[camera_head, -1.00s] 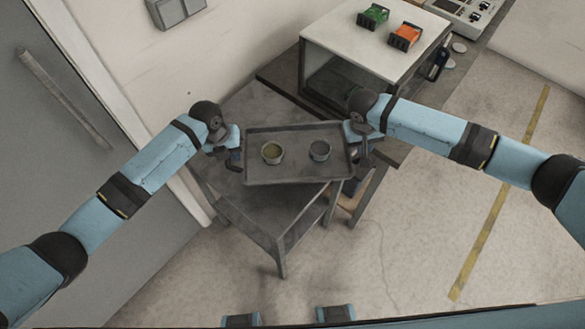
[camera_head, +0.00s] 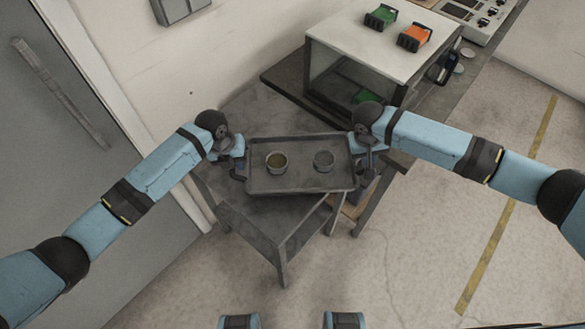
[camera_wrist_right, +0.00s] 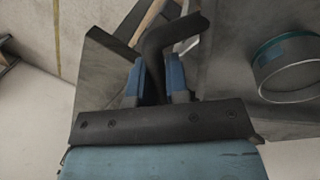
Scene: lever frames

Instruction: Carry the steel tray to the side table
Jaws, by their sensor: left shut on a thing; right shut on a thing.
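The steel tray (camera_head: 301,183) is a dark rectangular tray, held about level between my two grippers over a grey side table (camera_head: 258,222). Two small round tins stand on it, the left one (camera_head: 277,162) with something yellowish inside, the right one (camera_head: 323,161) grey. My left gripper (camera_head: 238,165) is shut on the tray's left end. My right gripper (camera_head: 364,160) is shut on its right end. In the right wrist view, my right gripper's blue fingers (camera_wrist_right: 160,82) close around a dark bent handle (camera_wrist_right: 170,38). I cannot tell whether the tray touches the table.
A white-topped glass-sided cabinet (camera_head: 383,40) with a green block (camera_head: 381,17) and an orange block (camera_head: 414,38) stands on a dark bench behind. A grey door (camera_head: 70,130) and wall are on the left. Floor on the right is clear, with a yellow line (camera_head: 510,205).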

